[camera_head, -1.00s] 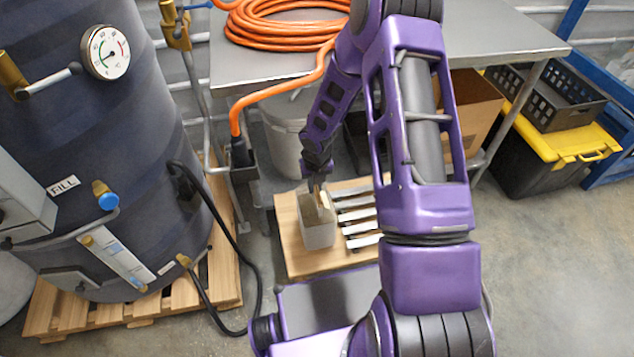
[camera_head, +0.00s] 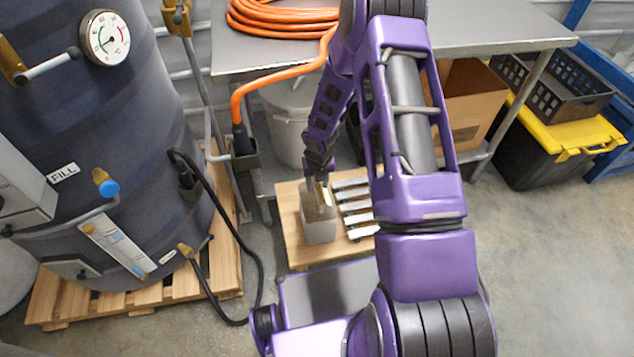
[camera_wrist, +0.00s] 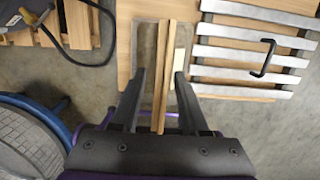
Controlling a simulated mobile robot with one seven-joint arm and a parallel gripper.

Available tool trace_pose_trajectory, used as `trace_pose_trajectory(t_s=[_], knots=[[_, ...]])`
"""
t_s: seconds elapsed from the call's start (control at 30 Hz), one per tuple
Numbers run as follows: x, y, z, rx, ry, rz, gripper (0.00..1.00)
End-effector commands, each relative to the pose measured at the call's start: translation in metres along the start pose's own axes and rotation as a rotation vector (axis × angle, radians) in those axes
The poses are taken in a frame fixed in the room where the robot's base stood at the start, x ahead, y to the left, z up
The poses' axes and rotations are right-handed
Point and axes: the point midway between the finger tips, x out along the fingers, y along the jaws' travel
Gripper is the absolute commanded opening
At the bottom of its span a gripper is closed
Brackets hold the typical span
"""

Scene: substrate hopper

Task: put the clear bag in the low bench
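I cannot make out a clear bag for certain. A pale grey, box-shaped thing (camera_head: 320,231) stands upright on the low wooden bench (camera_head: 290,215); I cannot tell whether it is the bag or a container. Long tan strips (camera_wrist: 161,75) rise from it in the wrist view, with a small cream piece beside them. My gripper (camera_wrist: 160,75) points down over it. Its two dark fingers are apart, one on each side of the strips, with gaps visible. It also shows in the head view (camera_head: 318,190), partly blurred into the strips.
Pale metal slats (camera_head: 355,206) lie beside the box. A steel table (camera_head: 480,25) with an orange hose (camera_head: 275,18) stands above and behind. A large dark tank (camera_head: 90,130) on a pallet is at left. A yellow-lidded tote (camera_head: 570,140) is at right.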

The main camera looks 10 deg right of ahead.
Motion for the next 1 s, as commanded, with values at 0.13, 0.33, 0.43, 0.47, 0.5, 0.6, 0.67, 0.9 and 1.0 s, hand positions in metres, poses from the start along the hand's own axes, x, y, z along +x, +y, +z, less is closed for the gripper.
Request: trace_pose_trajectory(t_s=[0.13,0.33,0.43,0.47,0.5,0.6,0.67,0.9,1.0], knots=[[0.000,0.000,0.000,0.000,0.000,0.000,0.44],[-0.013,-0.001,0.001,0.002,-0.002,0.000,0.44],[-0.032,-0.001,0.002,0.002,-0.004,0.000,0.44],[-0.039,-0.001,0.001,0.001,-0.003,0.000,0.44],[-0.048,-0.001,0.002,0.003,-0.004,0.000,0.44],[-0.070,-0.001,0.002,0.003,-0.003,0.000,0.44],[-0.083,-0.001,0.002,0.003,-0.003,0.000,0.44],[-0.116,-0.001,0.001,0.001,-0.001,0.000,0.44],[-0.121,0.000,0.000,0.000,0.000,0.001,0.44]])
